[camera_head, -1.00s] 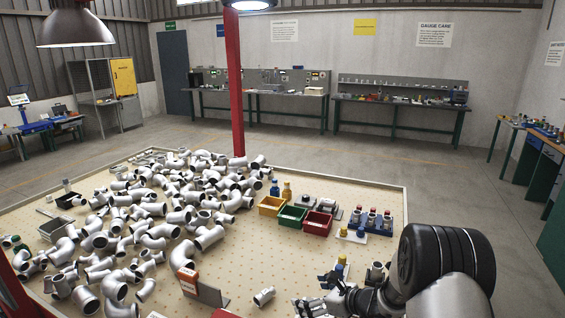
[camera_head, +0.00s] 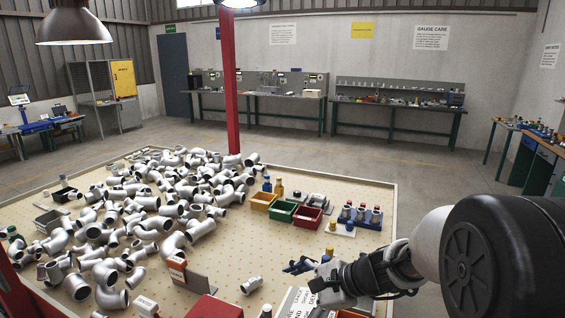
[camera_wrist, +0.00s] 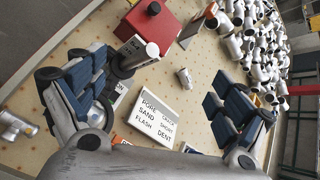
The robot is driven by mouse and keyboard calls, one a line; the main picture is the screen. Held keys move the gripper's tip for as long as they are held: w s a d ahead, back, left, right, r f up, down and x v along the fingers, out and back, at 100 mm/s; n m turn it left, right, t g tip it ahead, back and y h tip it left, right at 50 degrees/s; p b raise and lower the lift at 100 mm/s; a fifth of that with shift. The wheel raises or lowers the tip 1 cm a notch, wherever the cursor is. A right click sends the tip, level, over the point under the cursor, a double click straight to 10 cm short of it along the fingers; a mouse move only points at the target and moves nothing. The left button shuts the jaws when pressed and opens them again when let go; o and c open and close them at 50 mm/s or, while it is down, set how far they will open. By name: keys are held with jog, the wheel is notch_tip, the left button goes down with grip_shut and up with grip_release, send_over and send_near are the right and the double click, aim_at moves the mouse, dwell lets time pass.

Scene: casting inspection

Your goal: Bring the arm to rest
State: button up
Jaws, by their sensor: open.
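My arm comes in from the right in the head view, its large black joint near the camera. My gripper (camera_head: 303,275) is above the front right of the pegboard table, pointing left. In the wrist view, its blue-padded fingers stand wide apart, one at left and one at right, and the gripper (camera_wrist: 158,85) is open with nothing held between them. Below it lies a white defect-word card (camera_wrist: 155,118).
Many silver pipe castings (camera_head: 150,200) are heaped on the table's left. Orange, green (camera_head: 281,212) and red bins stand behind my gripper. A red box (camera_head: 210,307) is at the front edge, and a single casting (camera_head: 251,285) lies beside it. The table's middle is mostly bare.

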jog(key=s+d+n+h+b, duration=0.2)
jog(key=s+d+n+h, duration=0.1)
jog(key=s, duration=0.6)
jog(key=s+d+r+n+h+b, duration=0.1)
jog(key=s+d+n+h+b, duration=0.1)
jog(key=s+d+n, duration=0.3)
jog(key=s+d+n+h+b, duration=0.2)
jog(key=s+n, duration=0.5)
jog(key=s, duration=0.6)
jog(key=shift+d+r+n+h, duration=0.2)
jog(key=shift+d+n+h, duration=0.2)
jog(key=shift+d+h, duration=0.55)
